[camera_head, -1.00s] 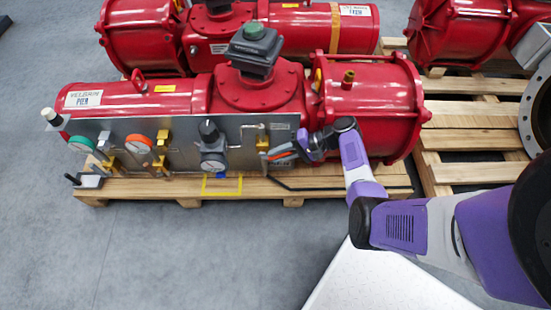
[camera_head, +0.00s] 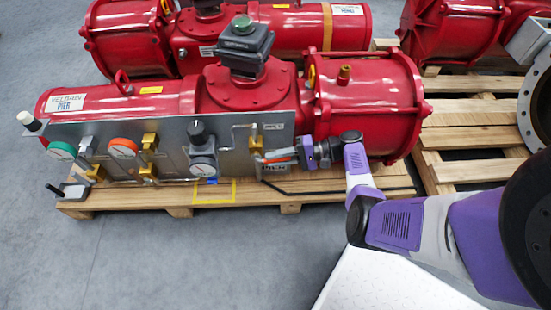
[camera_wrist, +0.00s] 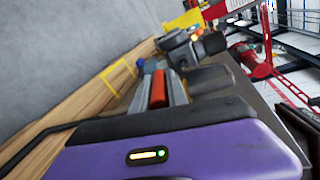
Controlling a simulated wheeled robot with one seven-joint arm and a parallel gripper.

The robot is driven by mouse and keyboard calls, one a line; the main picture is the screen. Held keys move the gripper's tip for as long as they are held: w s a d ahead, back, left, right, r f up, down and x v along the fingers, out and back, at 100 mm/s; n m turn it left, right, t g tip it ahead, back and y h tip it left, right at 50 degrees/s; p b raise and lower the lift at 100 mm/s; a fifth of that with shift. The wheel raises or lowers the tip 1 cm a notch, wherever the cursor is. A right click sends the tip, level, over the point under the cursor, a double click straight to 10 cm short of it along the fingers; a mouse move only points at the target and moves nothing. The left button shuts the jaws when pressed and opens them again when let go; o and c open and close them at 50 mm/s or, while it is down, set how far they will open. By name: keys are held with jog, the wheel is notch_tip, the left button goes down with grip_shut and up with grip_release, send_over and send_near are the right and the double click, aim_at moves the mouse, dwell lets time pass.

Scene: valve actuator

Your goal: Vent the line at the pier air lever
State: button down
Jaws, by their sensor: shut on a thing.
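The pier air lever, a red-orange handle (camera_head: 280,160), is on a brass valve (camera_head: 257,143) near the right end of the grey panel (camera_head: 225,140). The panel is on the front of the nearest red actuator (camera_head: 160,103), whose white plate (camera_head: 84,103) reads PIER. My gripper (camera_head: 298,154) comes from the right and is shut on the lever. In the wrist view, the red handle (camera_wrist: 158,90) shows between the grey fingers. The handle is roughly level in the head view. Its far end is hidden by the gripper.
A wooden pallet (camera_head: 230,195) carries the actuator. More red actuators stand behind. Grey floor in front is free.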

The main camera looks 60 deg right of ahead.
jog(key=c, duration=1.3)
grip_release()
jog(key=v, duration=0.7)
jog(key=shift+s+d+p, duration=0.2)
jog(key=shift+s+p, duration=0.05)
jog(key=shift+p, duration=0.15)
jog(key=shift+r, duration=0.1)
